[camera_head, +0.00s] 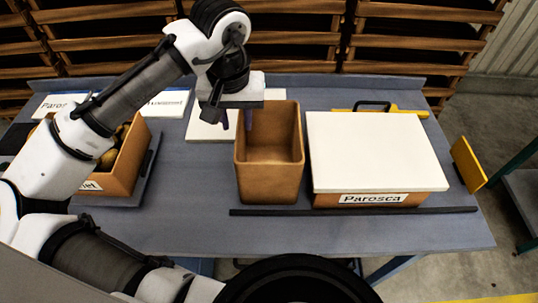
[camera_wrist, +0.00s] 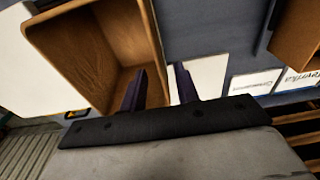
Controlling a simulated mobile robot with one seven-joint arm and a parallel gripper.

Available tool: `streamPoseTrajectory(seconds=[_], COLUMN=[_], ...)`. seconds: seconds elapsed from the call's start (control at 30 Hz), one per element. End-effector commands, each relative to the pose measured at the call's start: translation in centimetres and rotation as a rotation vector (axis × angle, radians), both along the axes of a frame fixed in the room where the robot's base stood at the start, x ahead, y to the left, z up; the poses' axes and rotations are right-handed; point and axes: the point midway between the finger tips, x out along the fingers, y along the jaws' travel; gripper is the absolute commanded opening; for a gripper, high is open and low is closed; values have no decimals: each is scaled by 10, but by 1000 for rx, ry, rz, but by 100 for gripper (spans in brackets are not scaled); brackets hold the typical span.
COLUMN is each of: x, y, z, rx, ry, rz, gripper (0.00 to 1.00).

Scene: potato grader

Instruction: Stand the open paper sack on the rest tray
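The open paper sack (camera_head: 269,183) is a tall brown box shape with its mouth up, standing upright on the grey bench. It also shows in the wrist view (camera_wrist: 85,45). My gripper (camera_head: 236,121) points down at the sack's back left rim. Its dark fingers are apart, one on either side of the sack's left wall in the wrist view (camera_wrist: 160,88), with no clear contact seen. A flat white panel (camera_head: 205,128) lies behind and left of the sack, partly hidden by my gripper; I cannot tell whether it is the rest tray.
A brown crate (camera_head: 125,172) holding potatoes stands at the left, partly behind my arm. A white-topped box labelled Parosca (camera_head: 376,150) stands close on the right. A dark bar (camera_head: 352,211) lies along the front. The bench (camera_head: 190,225) is clear at front left.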

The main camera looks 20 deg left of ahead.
Motion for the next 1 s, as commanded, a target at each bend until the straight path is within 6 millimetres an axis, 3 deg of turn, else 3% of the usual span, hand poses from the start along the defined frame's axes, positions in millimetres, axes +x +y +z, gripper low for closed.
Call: streamPoseTrajectory(seconds=[0.4, 0.7, 0.93, 1.0], x=[2, 3, 3, 3], y=[0, 1, 1, 1], z=[-48, -54, -53, -53], rx=[-1, 1, 1, 1], ry=[0, -2, -2, -2], rz=[-1, -1, -1, -1], gripper=[31, 31, 1, 0])
